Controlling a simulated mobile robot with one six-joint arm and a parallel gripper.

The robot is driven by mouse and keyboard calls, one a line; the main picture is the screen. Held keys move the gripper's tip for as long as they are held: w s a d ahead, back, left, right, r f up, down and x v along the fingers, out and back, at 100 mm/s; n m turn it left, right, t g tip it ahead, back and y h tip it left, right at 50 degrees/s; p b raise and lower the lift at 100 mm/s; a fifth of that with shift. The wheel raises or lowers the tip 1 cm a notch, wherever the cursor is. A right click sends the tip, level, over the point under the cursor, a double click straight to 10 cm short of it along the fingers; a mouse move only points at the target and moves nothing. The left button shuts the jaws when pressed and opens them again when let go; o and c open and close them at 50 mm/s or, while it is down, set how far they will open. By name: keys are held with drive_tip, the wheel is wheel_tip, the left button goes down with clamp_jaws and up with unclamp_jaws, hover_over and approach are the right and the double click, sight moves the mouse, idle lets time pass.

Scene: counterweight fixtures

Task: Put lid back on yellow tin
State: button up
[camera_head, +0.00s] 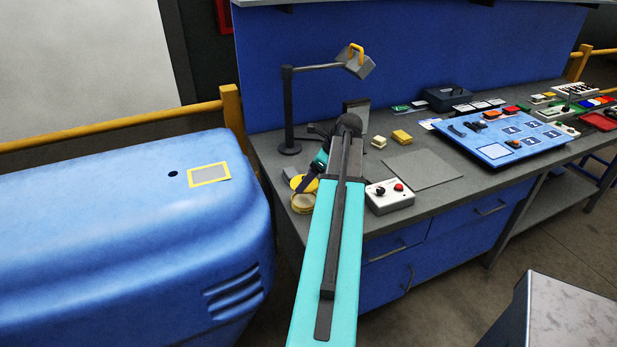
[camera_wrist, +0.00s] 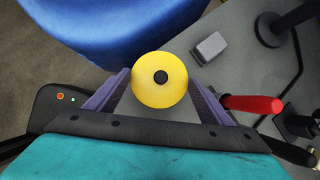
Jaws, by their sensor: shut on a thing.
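The yellow lid (camera_wrist: 172,96) is a round disc with a black knob, between the two purple fingers of my gripper (camera_wrist: 160,80) in the wrist view. My gripper is shut on it. In the head view the lid (camera_head: 297,182) shows as a yellow edge by my gripper (camera_head: 308,184), near the left end of the bench. The yellow tin (camera_head: 303,203) shows just below the lid in the head view, with a pale round top, partly covered by my arm. The tin cannot be made out in the wrist view. The height of the lid above the tin is unclear.
A lamp (camera_head: 289,110) stands behind my gripper. A grey block (camera_wrist: 209,47) and a red handle (camera_wrist: 250,104) lie near the lid. A control box (camera_head: 390,194) is right of my arm. A large blue housing (camera_head: 120,240) borders the bench on the left.

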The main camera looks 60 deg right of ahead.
sight(312, 186)
drive_tip(key=shift+f+b, duration=1.75)
drive_tip(key=shift+f, duration=1.3)
drive_tip(key=shift+r+p, duration=0.1)
drive_tip(key=shift+p, duration=0.65)
drive_tip(key=shift+f+p, duration=0.2)
drive_tip(key=shift+p, duration=0.5)
idle(1.6)
idle(0.3)
drive_tip(key=o, duration=1.1)
drive_tip(key=shift+o, duration=0.4)
drive_tip(key=shift+r, duration=0.2)
